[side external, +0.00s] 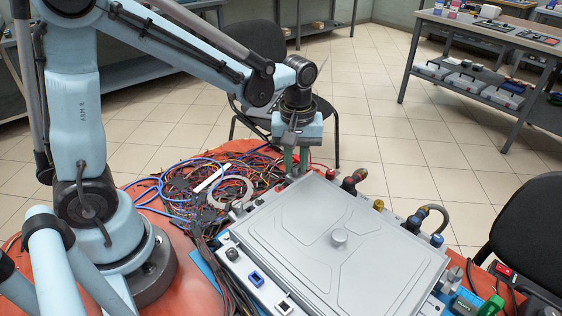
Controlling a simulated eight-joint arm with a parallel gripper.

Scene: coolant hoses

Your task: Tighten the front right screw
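A grey metal case with a ribbed lid (290,245) lies flat on the orange table, with a round knob (339,238) on its lid. My gripper (296,170) points down at the case's far left corner, close to its edge. Its green fingers show, but the tips and whatever lies between them are too small to make out, so I cannot tell whether it is open or shut. No screw can be told apart clearly at this size; the one the task names I cannot pick out.
Tangled cables (195,190) cover the table left of the case. A red-and-black fitting (352,181), a yellow-topped fitting (378,205) and a curved dark hose (433,213) stand along the far right edge. A blue switch (256,279) sits in front. A chair (530,235) stands right.

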